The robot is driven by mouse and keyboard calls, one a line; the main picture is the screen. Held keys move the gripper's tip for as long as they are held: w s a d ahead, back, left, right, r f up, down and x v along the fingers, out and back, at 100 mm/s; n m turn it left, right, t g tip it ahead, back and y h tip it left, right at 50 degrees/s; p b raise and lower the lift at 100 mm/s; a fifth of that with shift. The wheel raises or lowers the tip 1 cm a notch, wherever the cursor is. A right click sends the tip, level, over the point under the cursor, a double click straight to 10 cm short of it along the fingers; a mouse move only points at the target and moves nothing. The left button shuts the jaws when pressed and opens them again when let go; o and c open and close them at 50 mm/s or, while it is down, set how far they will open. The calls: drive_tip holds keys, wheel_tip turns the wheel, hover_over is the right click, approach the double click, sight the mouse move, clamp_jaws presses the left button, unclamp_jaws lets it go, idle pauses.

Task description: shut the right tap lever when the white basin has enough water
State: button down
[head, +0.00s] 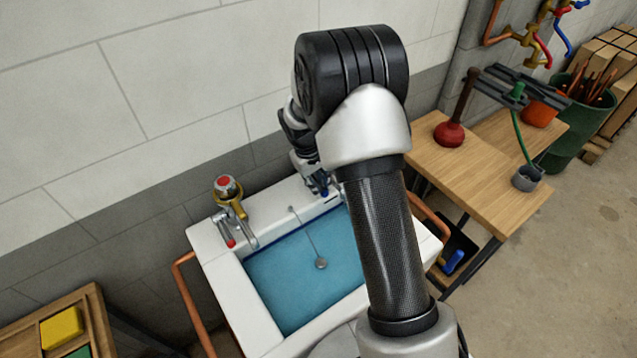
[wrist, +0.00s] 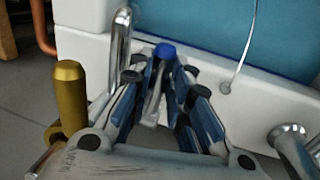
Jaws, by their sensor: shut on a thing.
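The white basin (head: 213,268) stands against the wall and holds blue water (head: 300,278). The water surface lies close to a dark blue line along the inner back wall; the exact gap is hard to tell. The right tap lever (wrist: 163,52) is chrome with a blue tip. My gripper (wrist: 165,78) is shut on it, its fingers either side of the lever just below the tip. In the head view my gripper (head: 322,188) is at the basin's back right, where my arm hides most of the right tap. I cannot see whether water runs from its spout.
A left tap (head: 228,192) with a red-tipped lever stands at the basin's back left. A plug on a chain (head: 320,263) shows in the basin. A wooden bench (head: 490,185) with a plunger (head: 450,133) stands at right. A wooden tray (head: 92,300) is at lower left.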

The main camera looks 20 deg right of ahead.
drive_tip(key=shift+r, duration=0.1)
drive_tip(key=r+g+p, duration=0.1)
drive_tip(key=p, duration=0.2)
drive_tip(key=shift+w, duration=0.15)
drive_tip(key=g+p, duration=0.2)
drive_tip(key=shift+w+a+r+h+p, duration=0.1)
drive_tip(key=shift+w+r+h+p, duration=0.3)
drive_tip(key=c, duration=1.5)
unclamp_jaws()
